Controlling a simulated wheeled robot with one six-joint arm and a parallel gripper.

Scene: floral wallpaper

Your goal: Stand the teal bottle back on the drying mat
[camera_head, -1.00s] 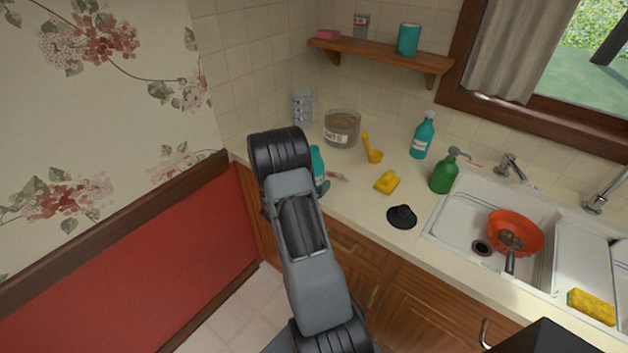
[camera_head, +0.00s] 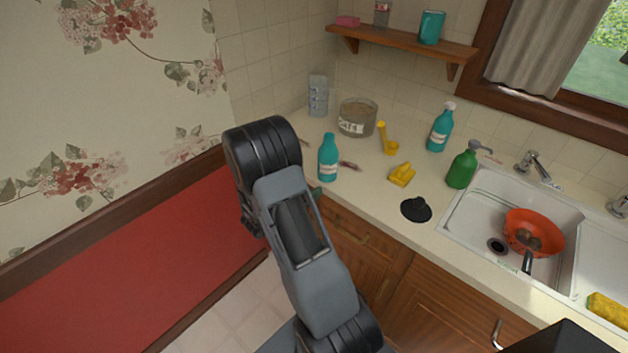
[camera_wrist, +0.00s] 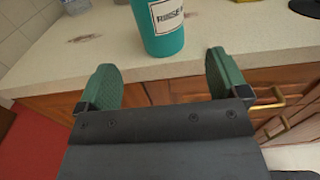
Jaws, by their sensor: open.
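A teal bottle (camera_head: 328,160) with a white label stands upright on the counter near its left front edge. In the wrist view its labelled lower part (camera_wrist: 160,42) is just beyond my gripper (camera_wrist: 163,66), whose two green fingers are open and empty on either side below it. In the head view my arm hides most of the gripper; a green fingertip (camera_head: 315,192) shows at the counter edge, below the bottle. A second teal bottle (camera_head: 438,132) with a white cap stands at the back. I cannot make out a drying mat.
A labelled glass jar (camera_head: 357,118), a yellow scoop (camera_head: 388,143), a yellow object (camera_head: 402,174), a black object (camera_head: 416,209) and a green soap bottle (camera_head: 462,168) stand on the counter. The sink with a red colander (camera_head: 534,233) is at right. Wooden cupboards (camera_head: 360,245) drop below the edge.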

